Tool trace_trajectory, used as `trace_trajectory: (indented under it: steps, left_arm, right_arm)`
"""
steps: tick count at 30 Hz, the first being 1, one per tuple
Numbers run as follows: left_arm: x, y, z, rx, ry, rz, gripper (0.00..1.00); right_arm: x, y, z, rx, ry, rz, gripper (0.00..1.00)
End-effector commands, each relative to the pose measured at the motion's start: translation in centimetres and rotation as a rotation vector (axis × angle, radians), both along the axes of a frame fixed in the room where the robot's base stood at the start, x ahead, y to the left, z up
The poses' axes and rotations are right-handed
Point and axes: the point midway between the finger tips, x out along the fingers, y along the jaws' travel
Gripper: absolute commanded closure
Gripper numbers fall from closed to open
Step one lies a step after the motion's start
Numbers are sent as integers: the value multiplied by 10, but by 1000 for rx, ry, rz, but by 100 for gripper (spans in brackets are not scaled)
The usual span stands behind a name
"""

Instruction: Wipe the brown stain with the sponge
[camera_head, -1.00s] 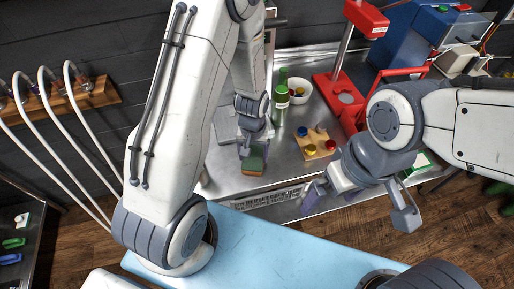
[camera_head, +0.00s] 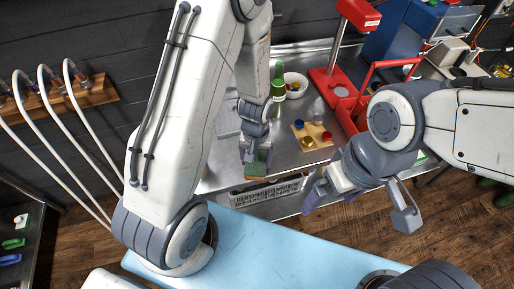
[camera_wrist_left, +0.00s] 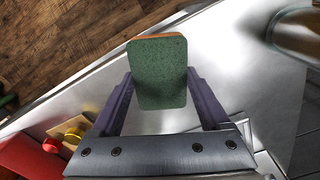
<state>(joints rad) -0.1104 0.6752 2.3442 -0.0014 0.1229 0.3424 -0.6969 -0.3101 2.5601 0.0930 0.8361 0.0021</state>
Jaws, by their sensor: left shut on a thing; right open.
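My left gripper (camera_head: 250,152) is shut on the sponge (camera_head: 258,163), which is green with an orange-brown side, near the front edge of the steel counter (camera_head: 215,178). In the left wrist view the sponge (camera_wrist_left: 158,72) sits between the two fingers, its green face toward the camera. I cannot tell whether the sponge touches the counter. My right gripper (camera_head: 318,190) is open and empty, in front of the counter's front edge. I see no brown stain in any view; my left arm and the sponge hide part of the counter.
A green bottle (camera_head: 278,92) and a white bowl (camera_head: 295,84) stand behind the sponge. A wooden board with coloured knobs (camera_head: 311,137) lies to its right. A red press (camera_head: 340,75) and a red crate (camera_head: 372,88) stand farther right. Hoses hang at left.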

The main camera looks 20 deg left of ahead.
Motion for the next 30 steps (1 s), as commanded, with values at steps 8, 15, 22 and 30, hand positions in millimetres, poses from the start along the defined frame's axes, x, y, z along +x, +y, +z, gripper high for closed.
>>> trace_trajectory:
  steps: [8, 15, 22, 30]
  left_arm:
    - [0, -5, 34, 0, 0, -7, 82]
    - [1, -4, 56, 0, -1, -6, 82]
    - [0, -4, 76, 0, 0, -5, 82]
    - [0, -3, 80, 0, 0, -4, 82]
  right_arm:
    - [0, 0, 26, 0, 0, -1, 0]
    - [0, 0, 45, 0, 0, 3, 0]
    - [0, 0, 62, 0, -1, 6, 0]
    - [0, 0, 65, 0, -1, 7, 0]
